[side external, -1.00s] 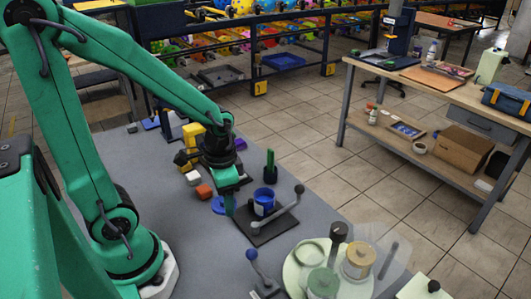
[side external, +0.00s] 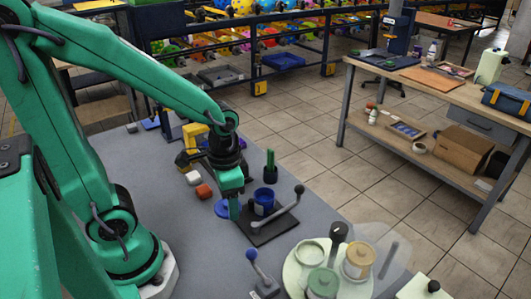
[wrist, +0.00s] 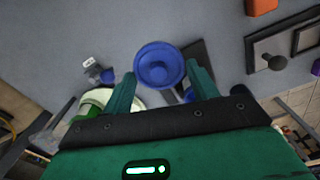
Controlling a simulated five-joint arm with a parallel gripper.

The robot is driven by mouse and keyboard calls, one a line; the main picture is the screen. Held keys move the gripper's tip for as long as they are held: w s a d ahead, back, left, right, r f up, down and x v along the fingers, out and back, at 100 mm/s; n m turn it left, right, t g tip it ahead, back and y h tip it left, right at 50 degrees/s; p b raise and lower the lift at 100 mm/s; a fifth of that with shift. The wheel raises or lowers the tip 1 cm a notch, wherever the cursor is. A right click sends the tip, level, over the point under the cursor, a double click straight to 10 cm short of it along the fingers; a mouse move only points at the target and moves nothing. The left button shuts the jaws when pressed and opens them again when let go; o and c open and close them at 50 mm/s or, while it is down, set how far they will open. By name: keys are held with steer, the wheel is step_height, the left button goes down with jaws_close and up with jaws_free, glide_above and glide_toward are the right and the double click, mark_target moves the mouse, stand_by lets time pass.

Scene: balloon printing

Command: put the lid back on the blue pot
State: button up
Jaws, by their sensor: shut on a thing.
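The blue lid (side external: 222,208) is a round disc with a raised ring, just left of the blue pot in the side external view. My gripper (side external: 232,209) is shut on it. In the wrist view the lid (wrist: 158,65) sits between my two green fingers (wrist: 160,74). I cannot tell how far it is above the table. The open blue pot (side external: 263,203) stands upright on a dark plate (side external: 258,233), to the right of my gripper. In the wrist view my right finger and palm hide most of the pot.
A lever with a round knob (side external: 299,190) rises from the dark plate beside the pot. A pale round stand (side external: 293,278) with several jars is at the front right. An orange block (side external: 203,191) and a dark green holder (side external: 270,174) are nearby.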

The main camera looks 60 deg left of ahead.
steer(key=w+a+r, duration=0.1)
steer(key=w, duration=0.5)
steer(key=w+a+r+m, duration=0.1)
steer(key=w+r, duration=0.1)
steer(key=w, duration=0.4)
steer(key=shift+a, duration=0.3)
steer(key=shift+f, duration=0.15)
steer(key=shift+f, duration=3)
steer(key=shift+f, duration=0.2)
stand_by(0.4)
steer(key=o, duration=1)
steer(key=shift+o, duration=0.5)
